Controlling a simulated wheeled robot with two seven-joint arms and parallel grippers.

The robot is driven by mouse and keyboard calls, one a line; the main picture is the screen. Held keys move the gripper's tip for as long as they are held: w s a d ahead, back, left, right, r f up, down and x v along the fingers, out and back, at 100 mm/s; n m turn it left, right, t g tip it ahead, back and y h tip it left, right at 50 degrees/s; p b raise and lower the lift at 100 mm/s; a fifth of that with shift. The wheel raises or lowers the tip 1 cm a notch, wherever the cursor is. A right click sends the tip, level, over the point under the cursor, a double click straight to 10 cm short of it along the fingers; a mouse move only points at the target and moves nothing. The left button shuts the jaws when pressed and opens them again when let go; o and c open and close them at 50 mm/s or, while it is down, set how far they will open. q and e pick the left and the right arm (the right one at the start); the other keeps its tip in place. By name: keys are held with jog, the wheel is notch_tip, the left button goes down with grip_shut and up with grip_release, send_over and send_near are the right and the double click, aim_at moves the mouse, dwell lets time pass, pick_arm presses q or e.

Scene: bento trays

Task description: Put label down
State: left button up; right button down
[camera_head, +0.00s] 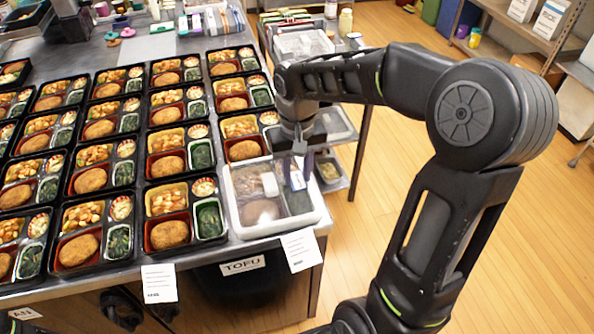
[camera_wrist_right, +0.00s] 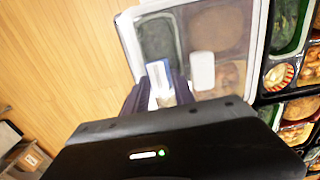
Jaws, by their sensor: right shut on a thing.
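My right gripper (camera_head: 302,160) points down over a white tray (camera_head: 240,227) with a clear lid at the table's right front corner. It is shut on a small white and blue label (camera_head: 297,180), which also shows between the fingers in the wrist view (camera_wrist_right: 157,73). The label overlaps the right part of the lid in the picture; I cannot tell whether it touches. A white rounded piece (camera_wrist_right: 201,70) shows at the lid beside the fingers in the wrist view. Food shows dimly through the lid. My left gripper is not in view.
Rows of open black bento trays (camera_head: 145,236) with food fill the table to the left. Paper sheets (camera_head: 160,283) hang at the front edge beside a "TOFU" sign (camera_head: 242,265). A shelf cart (camera_head: 330,170) stands behind the arm. Wooden floor lies open to the right.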

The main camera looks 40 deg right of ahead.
aim_at(297, 180)
jog(key=shift+f, duration=0.2)
jog(key=c, duration=1.1)
grip_release()
jog(key=shift+r, duration=0.1)
jog(key=shift+o, duration=0.2)
jog(key=shift+r, duration=0.1)
jog(key=shift+r, duration=0.2)
notch_tip(297, 180, up, 12)
jog(key=shift+f, duration=0.15)
